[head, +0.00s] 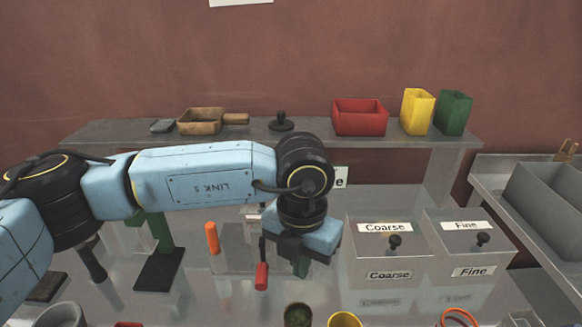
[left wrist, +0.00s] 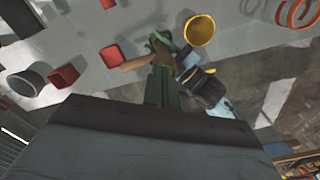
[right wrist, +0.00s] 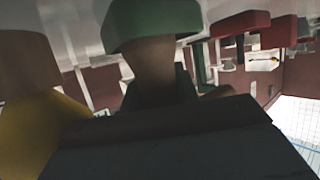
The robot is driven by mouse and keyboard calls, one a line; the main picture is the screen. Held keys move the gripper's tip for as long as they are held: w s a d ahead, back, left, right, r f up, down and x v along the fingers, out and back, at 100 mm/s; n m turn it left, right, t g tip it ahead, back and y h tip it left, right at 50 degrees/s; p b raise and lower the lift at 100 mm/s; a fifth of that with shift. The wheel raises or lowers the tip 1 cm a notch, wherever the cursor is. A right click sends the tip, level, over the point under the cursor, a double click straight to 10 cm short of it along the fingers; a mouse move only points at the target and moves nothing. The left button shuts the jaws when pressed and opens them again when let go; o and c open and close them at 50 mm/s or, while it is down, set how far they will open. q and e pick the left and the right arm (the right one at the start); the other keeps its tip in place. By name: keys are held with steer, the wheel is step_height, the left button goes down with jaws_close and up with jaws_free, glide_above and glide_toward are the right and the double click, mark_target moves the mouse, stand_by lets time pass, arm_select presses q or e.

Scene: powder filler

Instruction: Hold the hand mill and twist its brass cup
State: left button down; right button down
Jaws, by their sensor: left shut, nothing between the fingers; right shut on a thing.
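My left gripper (head: 301,268) hangs from the blue arm in the head view, above the front of the bench. Its green fingers are shut and empty; they also show in the left wrist view (left wrist: 162,85). The hand mill seems to be the dark green round thing (head: 298,315) at the bottom edge of the head view. In the right wrist view its green end (right wrist: 155,30) and a brownish part stand close in front of my right gripper (right wrist: 165,95), which is shut on it. In the left wrist view my left fingers overlap it. I cannot make out the brass cup clearly.
A yellow cup (head: 345,319) stands beside the mill. Boxes marked Coarse (head: 385,250) and Fine (head: 468,250) stand to the right. A red-handled crank (head: 262,275) is near my left gripper. A back shelf (head: 300,134) holds coloured bins.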

mark_target(298, 322)
arm_select(q)
step_height(298, 322, down, 7)
stand_by(0.6)
steer(key=shift+s, duration=0.25)
stand_by(0.6)
steer(key=shift+s+d, duration=0.15)
steer(key=shift+d, duration=0.25)
steer(key=shift+s+d, duration=0.2)
steer(key=shift+d, duration=0.25)
steer(key=shift+s+d, duration=0.15)
steer(key=shift+d, duration=0.05)
steer(key=shift+s+d, duration=0.2)
steer(key=shift+s, duration=0.05)
steer(key=shift+d, duration=0.15)
